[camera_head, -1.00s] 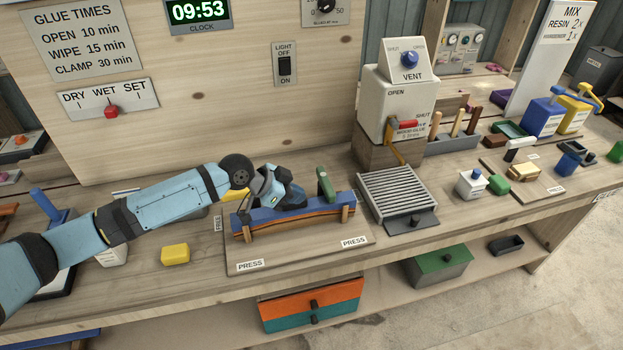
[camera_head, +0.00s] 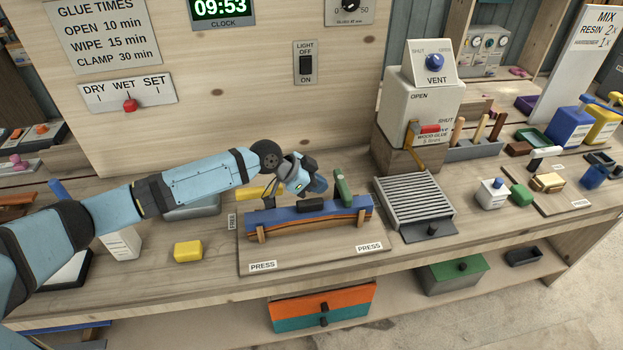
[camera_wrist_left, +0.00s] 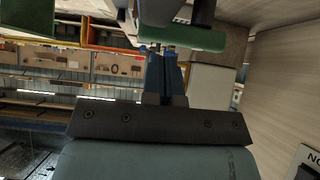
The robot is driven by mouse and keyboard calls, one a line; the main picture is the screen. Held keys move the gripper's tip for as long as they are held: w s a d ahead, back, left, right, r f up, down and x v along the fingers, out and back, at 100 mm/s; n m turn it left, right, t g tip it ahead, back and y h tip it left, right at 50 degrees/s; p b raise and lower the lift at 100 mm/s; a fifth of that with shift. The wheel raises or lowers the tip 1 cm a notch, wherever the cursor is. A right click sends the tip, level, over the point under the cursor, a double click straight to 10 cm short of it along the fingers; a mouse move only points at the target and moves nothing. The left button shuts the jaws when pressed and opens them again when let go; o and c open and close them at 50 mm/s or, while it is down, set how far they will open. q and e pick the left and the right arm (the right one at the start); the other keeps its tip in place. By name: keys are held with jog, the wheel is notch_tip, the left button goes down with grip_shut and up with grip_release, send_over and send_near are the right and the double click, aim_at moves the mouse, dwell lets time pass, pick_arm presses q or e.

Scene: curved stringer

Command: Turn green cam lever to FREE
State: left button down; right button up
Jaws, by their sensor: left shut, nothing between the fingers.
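The green cam lever (camera_head: 343,186) stands nearly upright at the right end of the blue press bar (camera_head: 335,206). A yellow lever (camera_head: 256,194) lies nearly flat at the bar's left end. The bar sits over a curved wooden strip on a board (camera_head: 310,254) with a FREE label (camera_head: 232,222) at its left edge and two PRESS labels along its front. My left gripper (camera_head: 322,186) is shut and empty, just left of the green lever. In the left wrist view the shut fingers (camera_wrist_left: 164,55) end close to the green lever (camera_wrist_left: 185,38); contact is unclear. My right gripper is out of view.
A slatted grey rack (camera_head: 414,200) stands right of the board. A yellow block (camera_head: 187,251) lies to its left. A white glue dispenser (camera_head: 420,105) stands behind the rack. The wooden panel (camera_head: 250,90) rises behind the bench. The board's front is clear.

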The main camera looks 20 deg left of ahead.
aim_at(342, 196)
pick_arm(q)
jog(key=shift+x, duration=2.6)
jog(key=shift+d+p, duration=0.15)
jog(key=shift+p, duration=0.25)
